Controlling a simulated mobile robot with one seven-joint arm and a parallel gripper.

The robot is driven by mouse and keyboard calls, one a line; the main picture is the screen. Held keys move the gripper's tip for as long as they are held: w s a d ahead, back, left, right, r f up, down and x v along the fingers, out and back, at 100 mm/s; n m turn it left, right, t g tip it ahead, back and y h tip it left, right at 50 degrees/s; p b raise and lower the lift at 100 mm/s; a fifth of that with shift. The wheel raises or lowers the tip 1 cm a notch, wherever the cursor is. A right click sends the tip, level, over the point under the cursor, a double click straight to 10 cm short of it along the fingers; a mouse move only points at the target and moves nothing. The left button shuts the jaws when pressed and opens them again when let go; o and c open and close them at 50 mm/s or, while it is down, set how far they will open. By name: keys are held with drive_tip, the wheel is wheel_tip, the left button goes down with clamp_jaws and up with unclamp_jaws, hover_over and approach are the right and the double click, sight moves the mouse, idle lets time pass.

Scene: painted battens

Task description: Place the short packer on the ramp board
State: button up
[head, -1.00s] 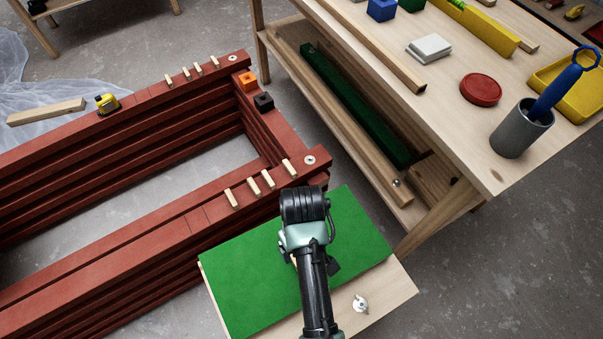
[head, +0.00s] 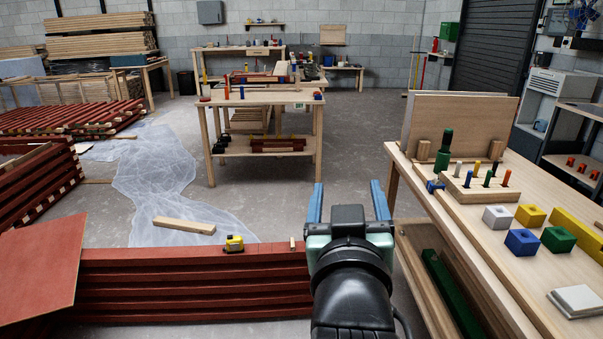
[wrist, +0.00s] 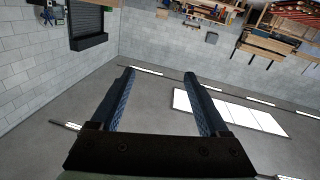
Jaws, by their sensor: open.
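My gripper (head: 348,204) is raised in front of the head camera, with its two blue fingers spread and nothing between them. In the wrist view the open fingers (wrist: 163,85) are also empty, against walls and ceiling. One small pale wood piece (head: 292,243) stands on the red batten stack (head: 190,285), left of my gripper and apart from it. I cannot tell whether it is the short packer. A reddish-brown board (head: 42,262) lies tilted at the left edge. I cannot tell whether it is the ramp board. My arm hides part of the lower middle.
A yellow tape measure (head: 234,244) sits on the stack. A pale wood length (head: 184,225) lies on plastic sheeting (head: 150,185). The right workbench (head: 480,245) holds coloured blocks and a peg board (head: 475,187).

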drive_tip(key=s+a+r+t, duration=0.2)
drive_tip(key=s+r, duration=0.3)
drive_tip(key=r, duration=0.3)
drive_tip(key=s+a+r+t+y, duration=0.1)
drive_tip(key=s+r+t, duration=0.3)
drive_tip(key=r, duration=0.4)
drive_tip(key=s+a+r+t, duration=0.3)
drive_tip(key=s+r, duration=0.2)
drive_tip(key=r, duration=0.3)
drive_tip(key=shift+s+y, duration=0.4)
wheel_tip(320, 180, up, 21)
drive_tip(key=p, duration=2.1)
